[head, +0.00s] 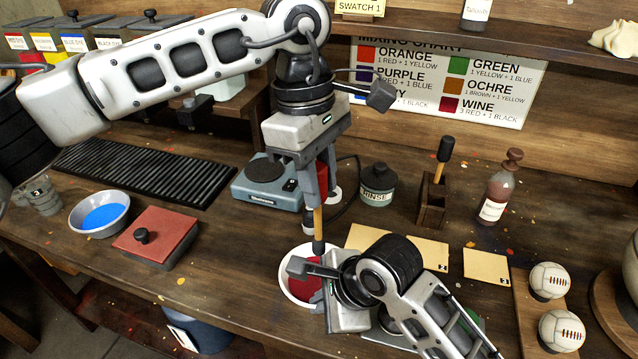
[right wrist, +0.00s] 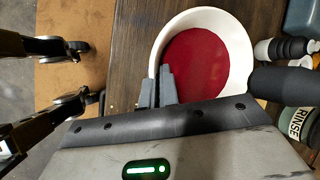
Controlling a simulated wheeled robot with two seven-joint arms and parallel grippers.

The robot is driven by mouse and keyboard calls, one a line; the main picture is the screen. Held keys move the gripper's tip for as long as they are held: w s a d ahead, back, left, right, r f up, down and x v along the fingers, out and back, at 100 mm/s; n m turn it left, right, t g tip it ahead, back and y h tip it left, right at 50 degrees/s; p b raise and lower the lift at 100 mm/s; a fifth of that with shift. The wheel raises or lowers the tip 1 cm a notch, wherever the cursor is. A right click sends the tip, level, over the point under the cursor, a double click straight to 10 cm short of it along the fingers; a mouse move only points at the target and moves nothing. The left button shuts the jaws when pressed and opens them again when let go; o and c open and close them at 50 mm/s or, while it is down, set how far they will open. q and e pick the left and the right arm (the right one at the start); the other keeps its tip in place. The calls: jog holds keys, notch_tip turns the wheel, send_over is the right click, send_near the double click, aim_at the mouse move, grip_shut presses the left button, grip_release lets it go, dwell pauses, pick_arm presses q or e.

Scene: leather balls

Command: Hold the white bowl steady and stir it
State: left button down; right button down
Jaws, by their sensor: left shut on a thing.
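The white bowl (head: 284,288) holds dark red contents (head: 303,287) and sits near the table's front edge. It also shows in the right wrist view (right wrist: 243,52). My right gripper (right wrist: 156,86) has its fingers close together on either side of the bowl's rim, shut on it. In the head view, my right wrist partly hides the bowl. My left gripper (head: 316,200) points down above the bowl, shut on the wooden handle of a stirrer (head: 318,222). The stirrer's black end is down, over the bowl's far side. Whether it touches the contents cannot be told.
Behind the bowl stand a scale (head: 262,190) and a RINSE jar (head: 378,185). A tool holder (head: 432,200) and a brown bottle (head: 497,188) stand further right. Two white balls (head: 549,280) lie at right. A blue-filled bowl (head: 100,214) and red-lidded box (head: 156,238) are at left.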

jog(key=c, duration=1.6)
grip_release()
jog(key=shift+r, duration=0.1)
jog(key=v, duration=1.2)
